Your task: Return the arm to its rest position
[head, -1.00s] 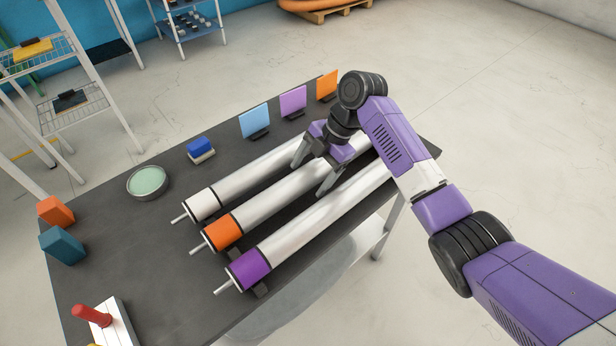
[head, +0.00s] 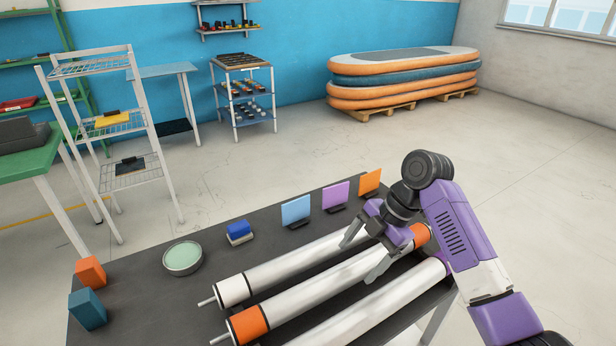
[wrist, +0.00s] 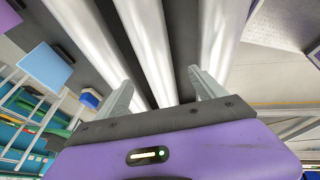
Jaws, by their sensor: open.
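My purple arm reaches in from the lower right in the head view. My gripper (head: 362,258) is open, its two grey fingers apart and pointing down over the rolls on the dark table (head: 130,290). The middle silvery roll with orange ends (head: 330,282) runs between the fingers. The white-ended roll (head: 290,262) lies on its far side and the purple-ended roll (head: 385,305) on its near side. In the wrist view the fingers (wrist: 158,90) stand apart with the middle roll (wrist: 145,40) between them. I cannot tell whether they touch it.
Blue (head: 296,211), purple (head: 335,196) and orange (head: 370,182) cards stand along the table's back edge. A round green-topped tin (head: 183,258), a blue block (head: 238,230), an orange box (head: 91,272) and a teal box (head: 88,310) sit leftward. Open floor is right.

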